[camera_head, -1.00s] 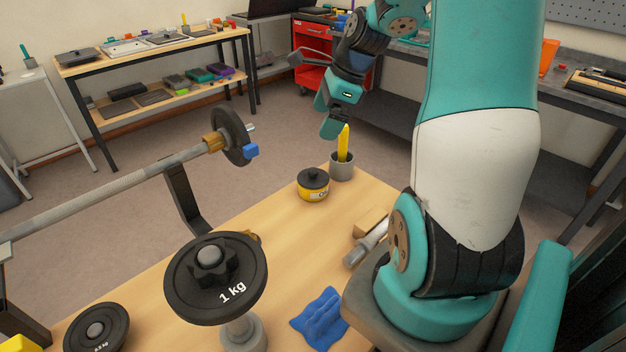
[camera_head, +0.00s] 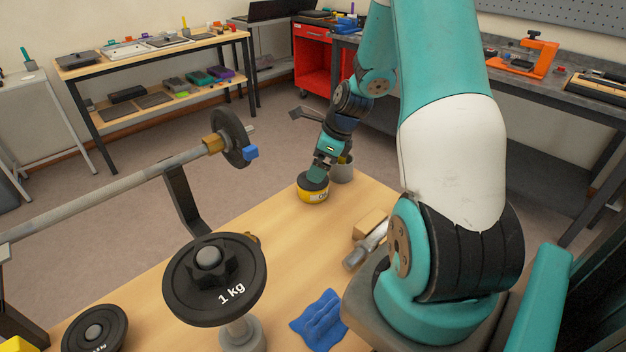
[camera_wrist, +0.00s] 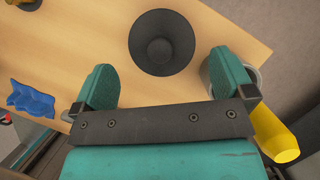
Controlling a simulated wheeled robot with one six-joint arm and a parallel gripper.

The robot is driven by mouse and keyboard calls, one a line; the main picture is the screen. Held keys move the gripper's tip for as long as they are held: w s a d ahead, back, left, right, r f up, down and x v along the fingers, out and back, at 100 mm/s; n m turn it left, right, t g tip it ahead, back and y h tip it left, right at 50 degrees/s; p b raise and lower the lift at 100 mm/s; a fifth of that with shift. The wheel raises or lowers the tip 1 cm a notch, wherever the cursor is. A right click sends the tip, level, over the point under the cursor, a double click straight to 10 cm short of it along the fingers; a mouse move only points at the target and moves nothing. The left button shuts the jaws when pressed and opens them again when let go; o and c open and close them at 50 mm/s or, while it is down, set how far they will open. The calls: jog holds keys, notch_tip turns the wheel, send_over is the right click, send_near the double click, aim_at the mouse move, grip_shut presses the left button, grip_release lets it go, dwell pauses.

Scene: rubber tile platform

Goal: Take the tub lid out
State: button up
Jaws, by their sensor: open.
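The yellow tub (camera_head: 313,197) stands near the far corner of the wooden table. Its round black lid (camera_head: 303,182) sits on top, partly hidden by my gripper (camera_head: 317,175). In the wrist view the lid (camera_wrist: 162,42) is a dark disc with a paler grey centre, just ahead of the fingertips. My gripper also shows in the wrist view (camera_wrist: 164,68). Its two teal fingers are wide apart, one on each side of the lid's lower part, with nothing held. I cannot tell whether they touch the lid. The tub's body is hidden under the lid in the wrist view.
A grey cup (camera_head: 343,172) holding a yellow-handled item (camera_wrist: 275,135) stands right beside the tub, close to the right finger. A blue cloth (camera_head: 319,318), a wooden block (camera_head: 369,224) and a 1 kg weight (camera_head: 215,280) are nearer. The table's middle is clear.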

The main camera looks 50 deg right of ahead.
jog(key=x, duration=0.4)
jog(key=shift+f, duration=0.2)
jog(key=c, duration=0.7)
jog(key=shift+r, duration=0.1)
